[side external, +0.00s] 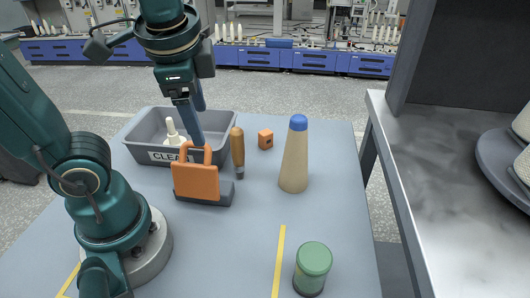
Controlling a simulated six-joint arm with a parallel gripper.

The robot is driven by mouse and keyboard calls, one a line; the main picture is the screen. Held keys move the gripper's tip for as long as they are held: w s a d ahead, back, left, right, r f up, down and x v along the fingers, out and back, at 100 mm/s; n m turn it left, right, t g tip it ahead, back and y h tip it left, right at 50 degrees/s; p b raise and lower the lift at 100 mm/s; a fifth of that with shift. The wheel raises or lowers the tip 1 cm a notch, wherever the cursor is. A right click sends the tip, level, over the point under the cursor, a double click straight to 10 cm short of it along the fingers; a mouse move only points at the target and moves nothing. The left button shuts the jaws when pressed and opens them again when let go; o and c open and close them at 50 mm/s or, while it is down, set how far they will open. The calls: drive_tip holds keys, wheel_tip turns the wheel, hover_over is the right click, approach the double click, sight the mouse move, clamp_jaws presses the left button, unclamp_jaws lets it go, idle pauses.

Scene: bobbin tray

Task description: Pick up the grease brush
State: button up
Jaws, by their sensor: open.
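The grease brush appears to be the tool with a brown wooden handle (237,146) and grey metal lower end, right of the grey tray. It may be lying on the table or tilted; I cannot tell which. My gripper (197,126) points down over the right part of the tray, left of the brush and apart from it in the picture. Its two blue-grey fingers are open, with nothing seen between them. The near finger partly covers the far one.
The grey tray (142,155), labelled "CLEA...", holds a white bobbin (172,133). An orange tool with a dark base (197,184) stands in front. A small orange block (265,140), a blue-topped cone (294,160) and a green-lidded jar (313,262) stand to the right.

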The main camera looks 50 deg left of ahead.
drive_tip(key=w+a+m+g+y, duration=0.2)
drive_tip(key=w+a+m+y, duration=0.15)
drive_tip(key=m, duration=0.25)
drive_tip(key=m+y, duration=0.7)
hover_over(239, 138)
drive_tip(key=shift+t, duration=0.4)
drive_tip(key=f, duration=0.9)
drive_tip(key=shift+d+f, duration=0.25)
drive_tip(key=shift+f, duration=0.15)
drive_tip(key=shift+a+f, duration=0.15)
drive_tip(key=shift+f, duration=0.05)
drive_tip(key=shift+x, duration=2.4)
drive_tip(key=shift+w, duration=0.1)
clamp_jaws()
